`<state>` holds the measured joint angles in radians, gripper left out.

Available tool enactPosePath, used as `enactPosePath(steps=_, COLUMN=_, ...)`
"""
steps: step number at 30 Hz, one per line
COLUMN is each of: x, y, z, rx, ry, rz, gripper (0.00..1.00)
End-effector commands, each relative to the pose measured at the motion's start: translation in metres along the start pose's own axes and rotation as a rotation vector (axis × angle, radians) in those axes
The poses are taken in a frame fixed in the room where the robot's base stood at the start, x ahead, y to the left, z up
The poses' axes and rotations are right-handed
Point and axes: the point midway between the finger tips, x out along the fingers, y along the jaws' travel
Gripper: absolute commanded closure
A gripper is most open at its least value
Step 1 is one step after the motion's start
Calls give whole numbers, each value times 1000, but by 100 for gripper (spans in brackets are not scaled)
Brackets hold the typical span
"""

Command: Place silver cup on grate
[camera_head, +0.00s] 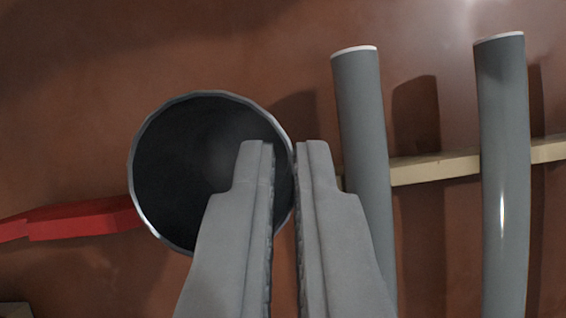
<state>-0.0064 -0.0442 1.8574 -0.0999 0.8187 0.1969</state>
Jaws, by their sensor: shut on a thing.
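The silver cup (165,165) is at the left of centre in the head camera view. I look down into its round open mouth, and its inside is dark grey. My gripper (283,150) reaches in from the bottom of the picture. One finger is inside the cup's mouth and the other is outside, at its right side. The jaws are shut on the cup's right wall, with the rim between the fingertips. The lower right part of the cup is hidden behind the left finger. I see no grate that I can make out for sure.
Two grey tubes, a nearer one (361,130) and one further right (502,130), stand to the right of my gripper. A pale beige bar (435,169) runs behind them. A red flat piece (85,219) lies left of the cup. The brown surface (250,50) above is clear.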

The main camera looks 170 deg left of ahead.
Motion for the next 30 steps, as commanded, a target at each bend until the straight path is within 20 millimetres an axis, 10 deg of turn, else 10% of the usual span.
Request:
enactPosePath(steps=19, x=31, y=0, z=18, rx=0, ry=-1, rz=0, gripper=100)
enactPosePath(steps=23, x=31, y=0, z=18, rx=0, ry=-1, rz=0, gripper=73)
enactPosePath(steps=30, x=30, y=0, z=17, rx=0, ry=-1, rz=0, gripper=73)
